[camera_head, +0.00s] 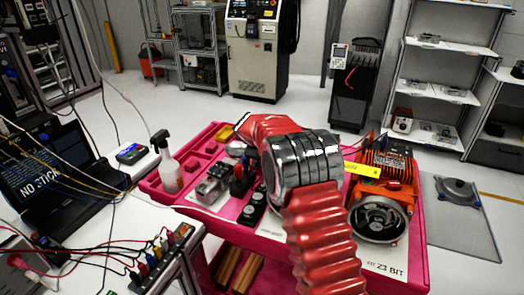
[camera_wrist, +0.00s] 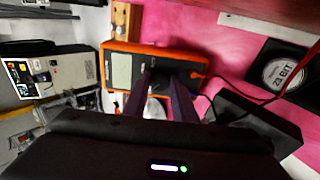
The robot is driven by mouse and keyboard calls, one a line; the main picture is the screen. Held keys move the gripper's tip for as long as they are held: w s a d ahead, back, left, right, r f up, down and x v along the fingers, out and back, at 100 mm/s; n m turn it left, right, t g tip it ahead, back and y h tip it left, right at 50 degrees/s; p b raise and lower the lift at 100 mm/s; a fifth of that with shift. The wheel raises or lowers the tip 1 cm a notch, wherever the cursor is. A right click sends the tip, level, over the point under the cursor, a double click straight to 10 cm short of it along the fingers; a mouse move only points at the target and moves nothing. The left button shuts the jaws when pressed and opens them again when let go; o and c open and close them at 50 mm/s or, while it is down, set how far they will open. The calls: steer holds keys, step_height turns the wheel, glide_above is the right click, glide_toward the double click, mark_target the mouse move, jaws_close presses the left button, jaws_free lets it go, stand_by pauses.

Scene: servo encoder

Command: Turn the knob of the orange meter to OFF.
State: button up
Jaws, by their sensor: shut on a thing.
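The orange meter (camera_wrist: 121,68) with a grey screen lies in the upper middle of the wrist view, on the pink surface. My gripper (camera_wrist: 163,78) reaches over its right half. Its two dark fingers are close together and shut on the dark knob in the meter's face. The fingers cover most of the knob, so its pointer and the OFF mark cannot be read. In the head view my red and silver arm crosses the middle, and I cannot make out the meter or my gripper there.
The pink cart (camera_head: 415,262) holds an orange machine (camera_head: 385,188) at right, and small tools. A spray bottle (camera_head: 168,165) stands at its left. A laptop (camera_head: 50,170) and wired bench gear are at left. In the wrist view, red and black leads (camera_wrist: 236,97) lie right of the meter.

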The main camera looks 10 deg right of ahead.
steer(key=shift+f+n, duration=0.1)
steer(key=shift+n, duration=0.2)
steer(key=o, duration=1)
steer(key=shift+o, duration=0.2)
steer(key=v, duration=1.3)
steer(key=shift+s+r, duration=0.2)
steer(key=shift+r, duration=0.1)
steer(key=shift+a, duration=0.15)
